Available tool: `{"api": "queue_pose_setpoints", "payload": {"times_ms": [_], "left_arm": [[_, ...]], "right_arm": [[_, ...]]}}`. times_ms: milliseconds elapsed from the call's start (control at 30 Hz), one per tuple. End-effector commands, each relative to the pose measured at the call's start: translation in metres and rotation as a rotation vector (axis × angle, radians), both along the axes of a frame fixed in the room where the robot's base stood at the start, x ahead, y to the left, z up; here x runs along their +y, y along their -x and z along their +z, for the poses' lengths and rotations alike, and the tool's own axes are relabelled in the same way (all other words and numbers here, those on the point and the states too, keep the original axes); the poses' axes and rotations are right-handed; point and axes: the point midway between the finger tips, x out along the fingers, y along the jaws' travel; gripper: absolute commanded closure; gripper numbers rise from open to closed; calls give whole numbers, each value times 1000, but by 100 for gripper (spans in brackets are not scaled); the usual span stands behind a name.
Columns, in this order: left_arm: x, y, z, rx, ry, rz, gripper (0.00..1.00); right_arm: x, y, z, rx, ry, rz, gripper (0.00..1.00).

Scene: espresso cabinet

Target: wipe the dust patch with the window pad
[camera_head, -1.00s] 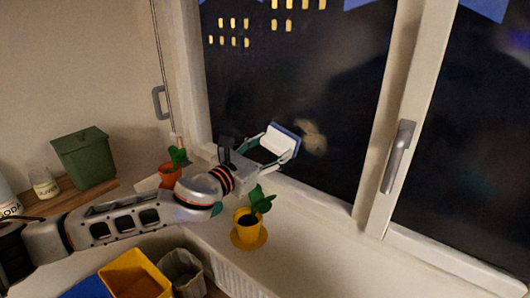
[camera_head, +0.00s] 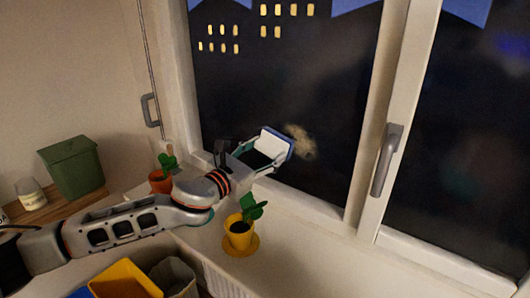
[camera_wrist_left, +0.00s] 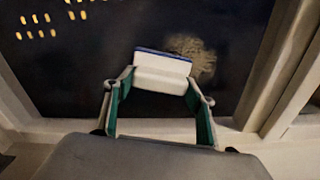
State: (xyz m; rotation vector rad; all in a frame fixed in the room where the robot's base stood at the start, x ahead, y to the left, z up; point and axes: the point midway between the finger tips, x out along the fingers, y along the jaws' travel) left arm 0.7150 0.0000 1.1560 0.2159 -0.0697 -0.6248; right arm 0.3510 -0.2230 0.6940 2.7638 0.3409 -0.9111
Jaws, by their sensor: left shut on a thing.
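The dust patch (camera_head: 300,141) is a tan smudge on the dark window glass. It also shows in the left wrist view (camera_wrist_left: 192,55), just beyond and to the right of the pad. The window pad (camera_head: 274,143) is white with a blue face and is held near the glass. My left gripper (camera_head: 266,158) is shut on the pad, with one finger on each side of it in the left wrist view (camera_wrist_left: 160,84). The pad covers part of the patch in the wrist view. I cannot tell whether the pad touches the glass. My right gripper is not in view.
A yellow pot with a plant (camera_head: 240,232) stands on the sill below my left gripper. An orange pot (camera_head: 160,180) stands farther left. The window handle (camera_head: 386,160) is on the frame at right. A green bin (camera_head: 72,166) and yellow box (camera_head: 125,280) are at left.

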Motion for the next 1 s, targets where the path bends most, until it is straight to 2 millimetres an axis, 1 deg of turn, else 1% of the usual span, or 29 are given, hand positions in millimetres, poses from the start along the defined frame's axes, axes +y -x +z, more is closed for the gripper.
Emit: {"api": "queue_pose_setpoints", "payload": {"times_ms": [500,900,1000], "left_arm": [[-6,-8,1,-1,1,0,72],[-10,-14,0,-1,1,0,72],[-11,-12,0,-1,0,-1,72]], "right_arm": [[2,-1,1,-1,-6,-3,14],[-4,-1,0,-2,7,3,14],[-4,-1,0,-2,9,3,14]]}}
